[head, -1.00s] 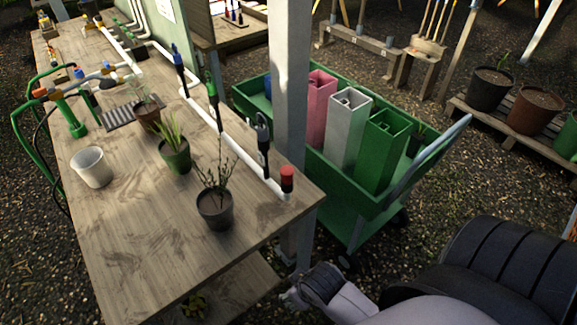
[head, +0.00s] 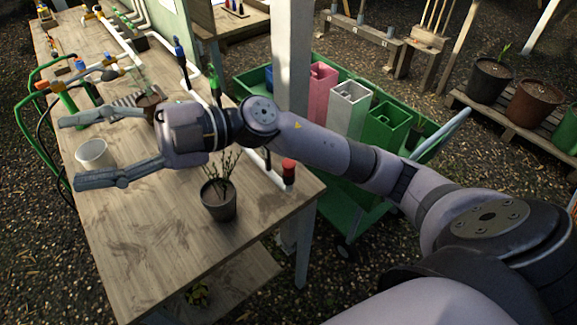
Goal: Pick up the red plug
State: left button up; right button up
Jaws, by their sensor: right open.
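The red plug (head: 288,167) stands upright at the near end of the white pipe, close to the right edge of the wooden table (head: 150,255). My right gripper (head: 73,152) is over the left part of the table, well left of the plug. Its two fingers are spread wide, point left and hold nothing. The arm hides part of the white pipe (head: 272,176) and the fittings on it. My left gripper is not in view.
A dark pot with a twiggy plant (head: 219,203) stands left of the plug. A white pot (head: 95,155) sits between the gripper's fingers in the picture. A white post (head: 291,60) and a green cart (head: 350,195) are beyond the table's right edge. The table's front is clear.

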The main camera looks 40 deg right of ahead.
notch_tip(320, 180, down, 4)
jog(key=s+n+g+h, duration=0.1)
jog(key=n+g+h, duration=0.2)
jog(key=h, duration=0.1)
jog(key=m+t+h, duration=0.2)
jog(key=m+h, duration=0.4)
jog(key=h, duration=1.1)
send_over(289, 162)
jog(key=f, duration=1.6)
jog(key=shift+w+d, duration=0.3)
jog(key=f, duration=0.1)
jog(key=f+p, duration=0.1)
jog(key=f, duration=0.1)
jog(key=f+p, duration=0.1)
jog(key=f, duration=0.1)
jog(key=shift+s+a+f, duration=0.15)
jog(key=shift+s+a, duration=0.1)
jog(key=shift+s, duration=0.05)
jog(key=shift+f, duration=0.2)
jog(key=shift+c, duration=0.5)
